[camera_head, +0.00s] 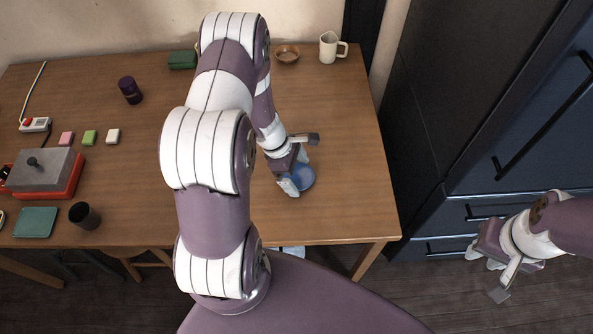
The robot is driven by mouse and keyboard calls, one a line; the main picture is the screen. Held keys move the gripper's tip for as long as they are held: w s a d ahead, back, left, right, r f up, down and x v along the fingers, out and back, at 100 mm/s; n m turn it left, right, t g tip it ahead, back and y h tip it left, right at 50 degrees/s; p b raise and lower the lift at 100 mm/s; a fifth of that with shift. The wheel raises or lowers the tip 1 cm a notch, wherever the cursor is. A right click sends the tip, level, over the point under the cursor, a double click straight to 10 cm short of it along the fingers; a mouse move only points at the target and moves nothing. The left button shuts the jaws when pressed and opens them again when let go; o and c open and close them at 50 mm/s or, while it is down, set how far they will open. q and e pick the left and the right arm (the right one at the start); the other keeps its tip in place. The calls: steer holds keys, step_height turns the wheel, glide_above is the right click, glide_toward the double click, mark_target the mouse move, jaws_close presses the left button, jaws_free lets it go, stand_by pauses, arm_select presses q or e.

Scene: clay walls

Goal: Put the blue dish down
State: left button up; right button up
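The blue dish (304,178) is small and round, at the right part of the wooden table, near its front edge. My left gripper (296,174) is right at the dish, its fingers pointing down and partly covering the dish's left side. I cannot tell whether the fingers press on the dish or are open around it, nor whether the dish touches the table. My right gripper (489,262) is off to the right, away from the table, in front of the dark cabinet; its finger gap does not show clearly.
The wooden table (335,115) is bare around the dish. A brown bowl (287,54) and white mug (329,47) stand at the back. A dark cup (84,215), purple cup (130,90), small blocks and a red-grey box (45,170) are left. Dark cabinet (470,100) on the right.

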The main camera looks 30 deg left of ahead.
arm_select(q)
steer(key=shift+r, duration=0.35)
steer(key=d+p+v, duration=0.1)
steer(key=p+v, duration=0.1)
steer(key=v, duration=1)
steer(key=s+d+r+m+y, duration=0.2)
steer(key=d+r+m, duration=0.3)
steer(key=m, duration=0.5)
steer(key=s+d+r+m+y, duration=0.2)
steer(key=s+d+r+m, duration=0.2)
steer(key=m, duration=0.7)
steer(key=shift+s+d+r, duration=0.4)
steer(key=shift+s+r, duration=0.1)
steer(key=shift+s, duration=0.15)
